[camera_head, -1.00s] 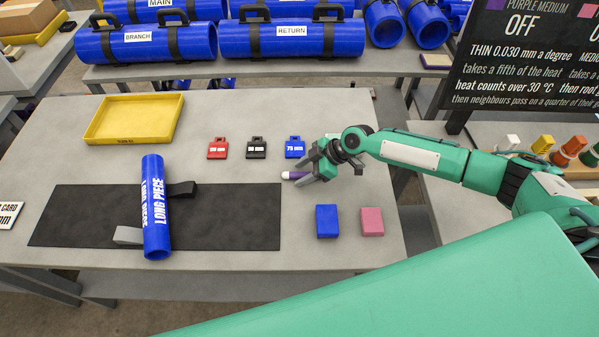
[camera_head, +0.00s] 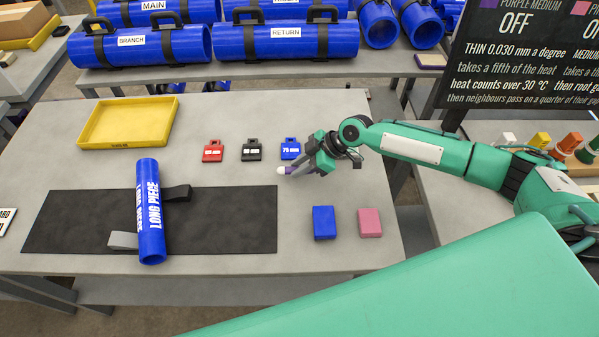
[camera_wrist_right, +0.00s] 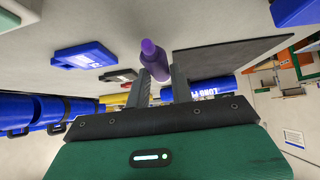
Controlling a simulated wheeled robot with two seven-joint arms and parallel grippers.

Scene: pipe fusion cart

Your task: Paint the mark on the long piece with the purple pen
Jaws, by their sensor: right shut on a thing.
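The blue long piece (camera_head: 150,235) lies across the dark mat, lettered LONG PIECE in white. Its blue side also shows in the right wrist view (camera_wrist_right: 190,92). I cannot make out the mark on it. My right gripper (camera_head: 297,168) is shut on the purple pen (camera_head: 283,170), above the table to the right of the mat. The pen's pale end points left in the head view. In the right wrist view the purple pen (camera_wrist_right: 154,58) sits between the fingers. The pen is apart from the long piece. My left gripper is not in view.
A yellow tray (camera_head: 128,145) is at the back left. Red (camera_head: 213,152), black (camera_head: 252,151) and blue (camera_head: 290,150) tags lie behind the mat (camera_head: 225,225). Blue (camera_head: 324,222) and pink (camera_head: 370,222) blocks lie at the right.

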